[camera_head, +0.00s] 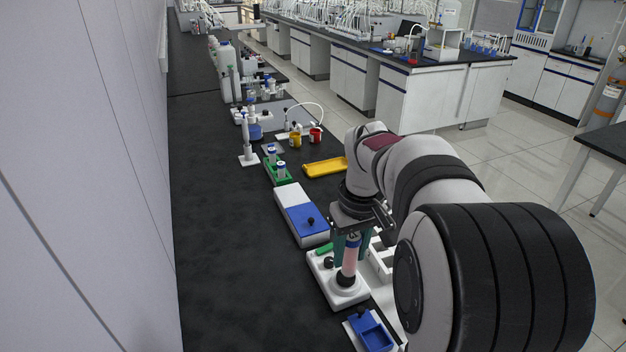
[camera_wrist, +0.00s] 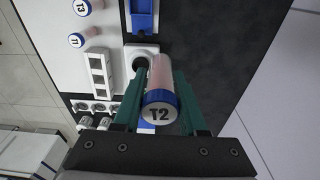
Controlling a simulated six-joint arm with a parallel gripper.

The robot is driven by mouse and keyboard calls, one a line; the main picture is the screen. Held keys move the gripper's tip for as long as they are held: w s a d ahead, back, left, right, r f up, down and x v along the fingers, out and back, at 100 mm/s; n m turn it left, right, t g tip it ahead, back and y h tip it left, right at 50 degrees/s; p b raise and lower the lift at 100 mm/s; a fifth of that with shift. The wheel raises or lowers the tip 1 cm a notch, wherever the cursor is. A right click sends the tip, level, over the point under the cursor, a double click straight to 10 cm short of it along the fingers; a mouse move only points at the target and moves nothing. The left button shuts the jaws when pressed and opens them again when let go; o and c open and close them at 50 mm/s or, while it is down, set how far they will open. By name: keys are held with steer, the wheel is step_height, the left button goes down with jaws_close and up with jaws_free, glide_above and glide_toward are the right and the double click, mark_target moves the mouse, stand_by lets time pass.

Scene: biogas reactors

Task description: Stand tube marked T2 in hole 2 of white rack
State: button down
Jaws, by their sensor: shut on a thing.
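My gripper (camera_head: 347,243) is shut on the tube marked T2 (camera_head: 350,258), a pink tube with a blue cap, held upright. Its T2 label (camera_wrist: 159,112) faces the wrist camera. The tube's lower end is at the black cup (camera_head: 346,280) of a white device (camera_head: 326,283); in the wrist view the cup (camera_wrist: 141,63) shows just left of the tube. Whether they touch I cannot tell. A white rack-like piece with square openings (camera_wrist: 98,72) is left of the device; part of it (camera_head: 380,262) shows behind the gripper. Its hole numbers are not readable.
Blue-capped tubes T1 (camera_wrist: 82,7) and T3 (camera_wrist: 77,40) stand at the left in the wrist view. A blue tray (camera_head: 374,337) is at the front. A blue-and-white device (camera_head: 300,212) and a yellow tray (camera_head: 325,167) are behind. The bench's left side is clear.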

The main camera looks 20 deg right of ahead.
steer(key=s+d+f, duration=0.3)
steer(key=s+d, duration=0.2)
steer(key=d, duration=0.3)
steer(key=s+d+f+m, duration=0.1)
steer(key=s+d+f, duration=0.3)
steer(key=d, duration=0.5)
steer(key=s+d+f, duration=0.3)
steer(key=s+d, duration=0.2)
steer(key=d, duration=0.3)
steer(key=w+f, duration=0.2)
steer(key=w, duration=0.1)
steer(key=w+a+f, duration=0.1)
steer(key=w+f, duration=0.2)
steer(key=w, duration=0.1)
steer(key=w+f, duration=0.2)
steer(key=w, duration=0.1)
steer(key=shift+w+a+f, duration=0.2)
steer(key=shift+w+a, duration=0.1)
steer(key=shift+w, duration=0.1)
step_height(320, 180, down, 4)
steer(key=shift+w+f, duration=0.1)
steer(key=shift+w, duration=0.05)
steer(key=shift+c, duration=2.3)
jaws_free()
